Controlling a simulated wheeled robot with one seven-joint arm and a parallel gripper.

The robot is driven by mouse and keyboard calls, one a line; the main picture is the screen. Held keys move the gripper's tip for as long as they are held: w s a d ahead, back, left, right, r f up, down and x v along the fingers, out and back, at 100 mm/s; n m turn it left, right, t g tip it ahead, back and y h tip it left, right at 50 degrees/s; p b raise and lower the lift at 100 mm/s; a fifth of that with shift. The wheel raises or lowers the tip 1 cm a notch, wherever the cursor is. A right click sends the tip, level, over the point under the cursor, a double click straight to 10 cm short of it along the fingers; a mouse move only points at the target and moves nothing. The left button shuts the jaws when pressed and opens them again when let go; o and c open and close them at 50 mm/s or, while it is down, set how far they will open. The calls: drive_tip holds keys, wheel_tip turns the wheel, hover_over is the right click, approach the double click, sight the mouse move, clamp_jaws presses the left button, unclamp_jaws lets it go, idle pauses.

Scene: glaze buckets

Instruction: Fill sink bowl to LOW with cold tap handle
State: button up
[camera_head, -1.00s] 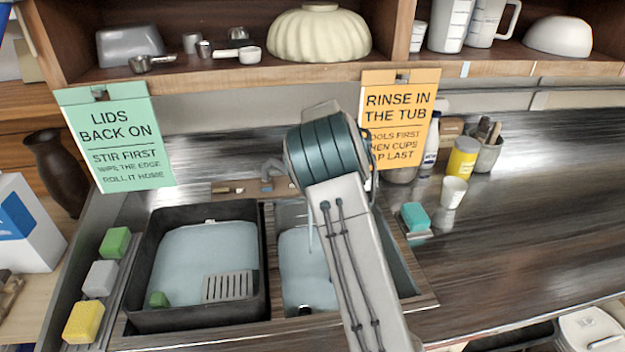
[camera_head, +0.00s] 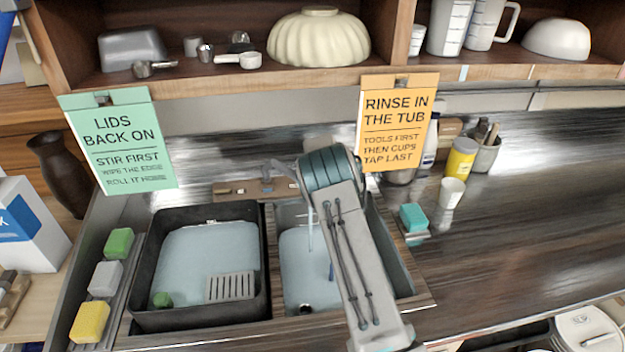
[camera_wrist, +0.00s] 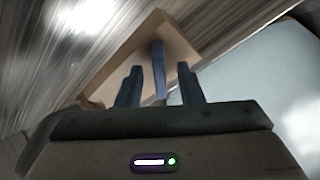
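The right sink bowl (camera_head: 293,214) holds pale water, and a thin stream (camera_head: 310,230) falls into it from the grey tap (camera_head: 283,168). My arm hides the bowl's right part. A wooden tap plate (camera_head: 236,190) with small red and blue marks lies behind the bowls; its right end is hidden. In the wrist view, my gripper (camera_wrist: 160,67) is open, its two fingers apart. A dark blue upright bar (camera_wrist: 158,80), perhaps the cold tap handle, stands between them with a gap on each side. A LOW mark cannot be made out.
A dark tub (camera_head: 258,262) with water, a grey grate and a green piece is at left. Sponges (camera_head: 105,279) line its left side. An orange sign (camera_head: 398,118) hangs close behind my arm.

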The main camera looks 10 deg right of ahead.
clamp_jaws()
drive_tip(key=shift+m, duration=0.3)
drive_tip(key=m+p, duration=0.1)
drive_tip(key=m, duration=0.2)
drive_tip(key=shift+m, duration=0.3)
drive_tip(key=m, duration=0.2)
drive_tip(key=m+t, duration=0.1)
drive_tip(key=m, duration=0.2)
drive_tip(key=shift+s+d+m+y, duration=0.1)
drive_tip(key=shift+s+m+y, duration=0.05)
drive_tip(key=shift+m+y, duration=0.15)
idle(0.4)
